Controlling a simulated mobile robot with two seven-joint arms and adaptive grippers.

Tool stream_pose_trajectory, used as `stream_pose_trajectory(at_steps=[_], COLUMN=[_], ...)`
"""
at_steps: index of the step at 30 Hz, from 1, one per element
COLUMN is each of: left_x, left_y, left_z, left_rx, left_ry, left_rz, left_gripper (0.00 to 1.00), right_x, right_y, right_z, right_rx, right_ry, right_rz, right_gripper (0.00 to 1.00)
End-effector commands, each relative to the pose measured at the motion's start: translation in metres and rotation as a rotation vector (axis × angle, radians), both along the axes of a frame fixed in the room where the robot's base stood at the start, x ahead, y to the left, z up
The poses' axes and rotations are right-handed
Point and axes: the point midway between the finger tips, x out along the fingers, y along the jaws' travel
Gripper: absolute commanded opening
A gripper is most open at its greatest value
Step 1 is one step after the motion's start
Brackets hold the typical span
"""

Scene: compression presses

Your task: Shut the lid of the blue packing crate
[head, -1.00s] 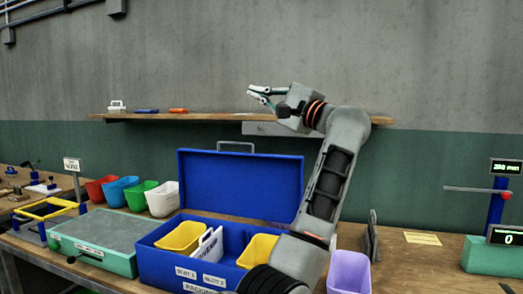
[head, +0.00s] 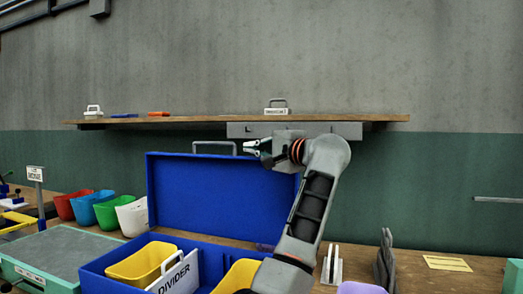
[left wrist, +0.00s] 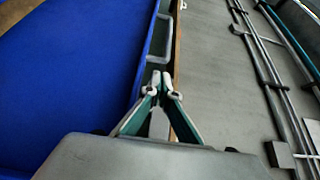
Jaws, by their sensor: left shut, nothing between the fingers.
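The blue packing crate (head: 105,274) stands on the bench in the head view. Its blue lid (head: 215,197) is open and stands upright at the crate's back, with a grey handle (head: 214,143) on its top edge. My left gripper (head: 250,147) is shut and empty, just right of the handle at the lid's top edge. In the left wrist view its fingertips (left wrist: 160,80) are close to the rim of the lid (left wrist: 60,80); I cannot tell whether they touch. My arm hides the crate's right part. My right gripper is not in view.
The crate holds yellow bins (head: 142,263) and a white divider (head: 176,275). Coloured bins (head: 104,209) stand to its left. A wooden shelf (head: 200,121) runs along the wall behind the lid. Grey stands (head: 385,262) are at right.

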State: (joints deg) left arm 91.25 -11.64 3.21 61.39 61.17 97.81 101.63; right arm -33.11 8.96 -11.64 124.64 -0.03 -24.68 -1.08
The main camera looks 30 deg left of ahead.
Motion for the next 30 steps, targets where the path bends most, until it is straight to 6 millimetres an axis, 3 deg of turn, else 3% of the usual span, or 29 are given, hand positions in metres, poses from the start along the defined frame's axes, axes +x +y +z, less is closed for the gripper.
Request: stream_pose_trajectory(at_steps=[3,9,22,30], left_x=[0.005,0.011,0.012,0.009], left_y=[0.019,0.034,0.037,0.036], left_z=[0.0,0.0,-0.001,-0.006], left_rx=[0.002,0.002,0.002,0.015], left_ry=[0.002,0.001,0.0,-0.049], left_rz=[0.002,0.0,-0.001,0.0], left_gripper=[0.0,0.0,0.0,0.0], right_x=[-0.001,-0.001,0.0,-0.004], right_y=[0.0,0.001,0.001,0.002], right_z=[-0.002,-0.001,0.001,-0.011], right_rx=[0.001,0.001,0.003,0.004], right_ry=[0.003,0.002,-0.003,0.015], right_rz=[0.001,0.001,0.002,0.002], right_gripper=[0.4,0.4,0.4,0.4])
